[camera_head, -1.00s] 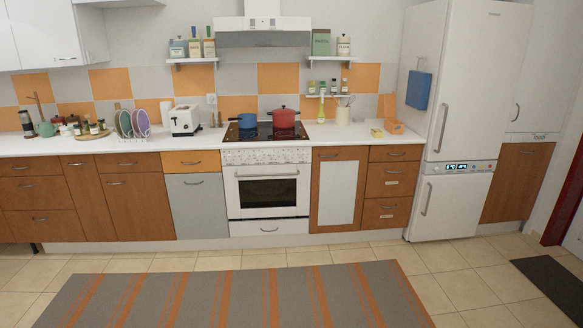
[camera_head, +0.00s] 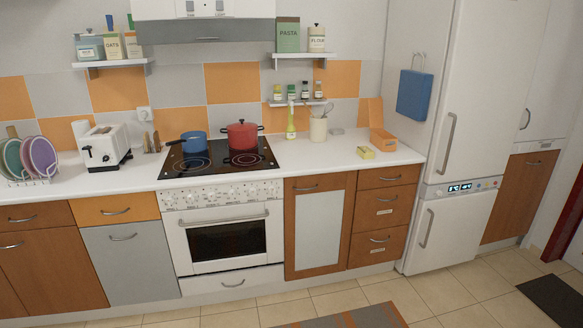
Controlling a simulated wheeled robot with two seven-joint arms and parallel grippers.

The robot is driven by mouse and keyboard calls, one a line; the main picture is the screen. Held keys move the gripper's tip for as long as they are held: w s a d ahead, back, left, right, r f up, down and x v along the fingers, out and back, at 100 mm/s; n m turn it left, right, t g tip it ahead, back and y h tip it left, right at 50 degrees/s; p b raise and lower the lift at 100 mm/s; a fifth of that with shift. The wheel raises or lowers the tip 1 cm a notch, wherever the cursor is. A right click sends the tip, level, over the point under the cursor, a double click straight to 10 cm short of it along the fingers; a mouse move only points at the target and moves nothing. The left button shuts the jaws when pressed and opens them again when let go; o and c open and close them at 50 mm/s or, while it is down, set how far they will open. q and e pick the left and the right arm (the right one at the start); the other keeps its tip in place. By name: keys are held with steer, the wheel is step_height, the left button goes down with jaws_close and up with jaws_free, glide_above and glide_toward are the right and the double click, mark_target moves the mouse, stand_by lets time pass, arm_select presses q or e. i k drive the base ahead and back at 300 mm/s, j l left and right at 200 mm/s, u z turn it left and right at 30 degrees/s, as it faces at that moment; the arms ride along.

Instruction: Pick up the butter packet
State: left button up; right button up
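A small yellow packet (camera_head: 365,153), which looks like the butter packet, lies on the white countertop (camera_head: 330,168) to the right of the stove.
A red pot (camera_head: 243,136) and a blue pan (camera_head: 194,143) stand on the black cooktop (camera_head: 210,160). A utensil holder (camera_head: 318,129) and a yellow-green bottle (camera_head: 291,123) stand behind the packet. A tall white fridge (camera_head: 450,120) is at the right.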

mark_target(366, 152)
steer(key=i+z, duration=0.35)
steer(key=i, duration=0.25)
steer(key=i+j+z, duration=0.15)
steer(key=i+z, duration=0.2)
steer(key=i, duration=0.2)
